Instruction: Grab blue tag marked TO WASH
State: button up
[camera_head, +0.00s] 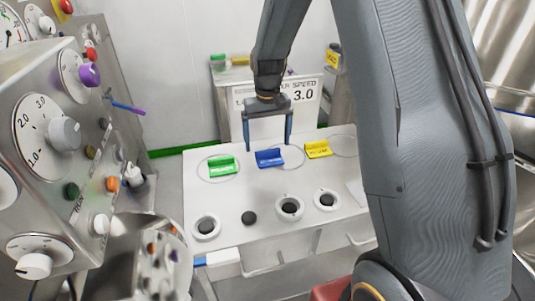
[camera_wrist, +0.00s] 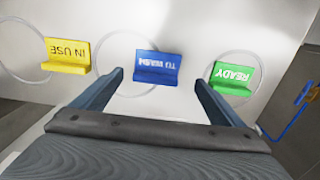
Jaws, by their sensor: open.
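The blue tag (camera_head: 269,158) sits on the white table (camera_head: 235,215) between a green tag (camera_head: 222,166) and a yellow tag (camera_head: 318,150). In the wrist view the blue tag (camera_wrist: 157,68) appears upside down and its lettering reads TO WASH, partly blurred. My gripper (camera_head: 268,148) is open and empty. Its fingers are above and around the blue tag's place in the head view. In the wrist view the fingertips of my gripper (camera_wrist: 160,77) lie on either side of the blue tag, apart from it.
The wrist view shows the yellow tag (camera_wrist: 67,55) reading IN USE and the green tag (camera_wrist: 233,78) reading READY. Several round holders stand along the table's front, including one ring (camera_head: 289,208). A control panel (camera_head: 60,135) with knobs stands at left. A sign (camera_head: 304,96) reads 3.0 behind.

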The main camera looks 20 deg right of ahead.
aim_at(269, 159)
jog(key=f, duration=0.1)
jog(key=f+p, duration=0.1)
jog(key=f, duration=0.1)
jog(key=f+p, duration=0.1)
jog(key=shift+s+d+f, duration=0.2)
jog(key=shift+d+f, duration=0.15)
jog(key=shift+f, duration=0.4)
jog(key=c, duration=1.1)
jog(key=shift+c, duration=0.2)
